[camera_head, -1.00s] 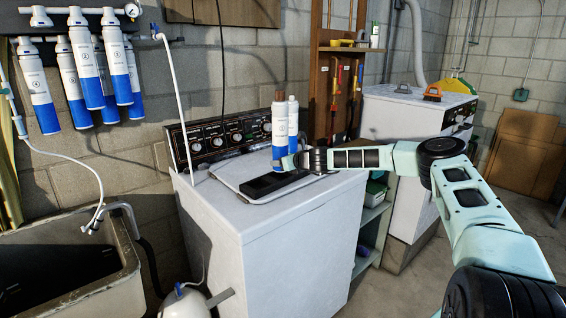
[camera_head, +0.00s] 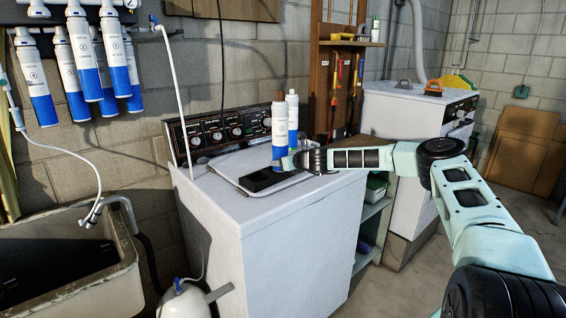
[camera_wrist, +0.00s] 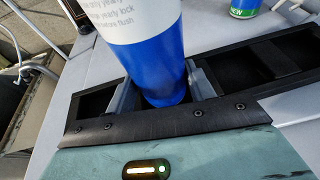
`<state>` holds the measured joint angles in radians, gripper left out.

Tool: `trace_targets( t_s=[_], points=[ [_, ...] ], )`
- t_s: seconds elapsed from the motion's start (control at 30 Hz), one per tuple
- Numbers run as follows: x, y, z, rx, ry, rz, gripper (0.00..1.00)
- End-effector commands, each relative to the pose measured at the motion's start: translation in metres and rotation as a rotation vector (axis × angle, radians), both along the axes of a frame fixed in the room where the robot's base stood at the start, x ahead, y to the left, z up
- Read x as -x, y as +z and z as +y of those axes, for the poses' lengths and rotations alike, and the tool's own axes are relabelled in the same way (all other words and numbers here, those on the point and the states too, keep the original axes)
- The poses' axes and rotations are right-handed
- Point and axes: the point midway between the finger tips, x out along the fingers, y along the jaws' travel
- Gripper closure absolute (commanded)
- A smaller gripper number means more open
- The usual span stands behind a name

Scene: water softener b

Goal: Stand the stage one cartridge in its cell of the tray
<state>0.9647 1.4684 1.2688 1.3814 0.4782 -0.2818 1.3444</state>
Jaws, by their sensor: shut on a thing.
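My gripper (camera_head: 287,163) is shut on a tall white cartridge with a blue lower part and a brown top (camera_head: 279,128). It stands upright between the grey fingers in the wrist view (camera_wrist: 160,75). A black tray (camera_head: 260,183) lies on the grey mat on the white machine, just below and in front of the held cartridge. I cannot tell whether the cartridge's foot is in a cell or above the tray. A second white and blue cartridge (camera_head: 292,112) stands behind the held one. Its green "NEW" label (camera_wrist: 243,12) shows in the wrist view.
The white machine (camera_head: 215,210) has a raised control panel (camera_head: 225,131) behind the tray. Cartridges (camera_head: 80,60) hang on the left wall. A thin white hose (camera_head: 172,90) rises left of the tray. A stone sink (camera_head: 125,275) is at lower left.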

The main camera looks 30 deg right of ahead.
Motion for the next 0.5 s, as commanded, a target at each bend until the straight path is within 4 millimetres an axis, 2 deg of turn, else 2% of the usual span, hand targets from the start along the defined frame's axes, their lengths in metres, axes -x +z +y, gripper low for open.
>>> trace_targets(
  t_s=[0.4, 0.43, 0.5],
  points=[
    [-0.0003, -0.0073, -0.0001, 0.000, 0.000, -0.002, 0.72],
    [-0.0003, -0.0073, -0.0001, 0.000, 0.000, -0.002, 0.44],
    [-0.0003, -0.0073, -0.0001, 0.000, 0.000, -0.002, 0.24]
  ],
)
